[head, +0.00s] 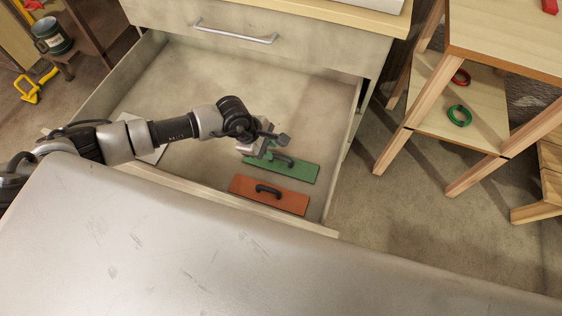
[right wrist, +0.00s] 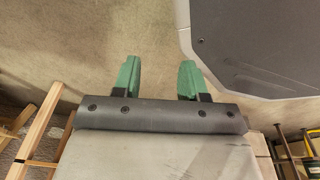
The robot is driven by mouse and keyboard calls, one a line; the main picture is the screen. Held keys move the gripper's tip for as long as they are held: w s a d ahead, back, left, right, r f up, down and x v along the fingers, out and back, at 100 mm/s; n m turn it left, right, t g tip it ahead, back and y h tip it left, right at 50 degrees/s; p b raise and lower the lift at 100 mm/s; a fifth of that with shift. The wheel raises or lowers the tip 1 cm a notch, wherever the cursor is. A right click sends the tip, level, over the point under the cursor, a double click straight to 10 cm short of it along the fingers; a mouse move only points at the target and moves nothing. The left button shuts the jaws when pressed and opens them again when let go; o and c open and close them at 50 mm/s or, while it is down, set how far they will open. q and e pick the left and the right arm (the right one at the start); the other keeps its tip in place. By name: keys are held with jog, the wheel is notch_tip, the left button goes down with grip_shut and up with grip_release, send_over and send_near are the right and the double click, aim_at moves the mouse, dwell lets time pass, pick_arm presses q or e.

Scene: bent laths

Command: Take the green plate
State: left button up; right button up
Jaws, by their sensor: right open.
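The green plate (head: 298,171) lies in the open drawer (head: 345,125), near its right front part. It is a flat rectangle with a dark handle on top. My left gripper (head: 268,146) is over the plate's left end and hides part of it. I cannot tell whether the left gripper touches the plate or its handle, or whether its fingers are apart. My right gripper (right wrist: 159,80) is open and empty in the right wrist view, with its two green fingers apart over bare floor.
An orange plate (head: 290,203) with a dark handle lies in front of the green one. A white flat piece (head: 154,154) lies at the drawer's left, partly behind my left arm. A wooden shelf (head: 480,150) with a red ring and a green ring stands at the right.

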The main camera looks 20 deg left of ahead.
aim_at(278, 156)
pick_arm(q)
jog(key=x, duration=0.5)
jog(key=shift+d, duration=0.3)
jog(key=shift+d+f+b, duration=0.15)
jog(key=shift+f+b, duration=0.15)
jog(key=shift+f, duration=0.1)
pick_arm(e)
jog(key=shift+w+a+r, duration=0.15)
jog(key=shift+w+r, duration=0.5)
jog(key=shift+w, duration=0.25)
pick_arm(q)
grip_shut()
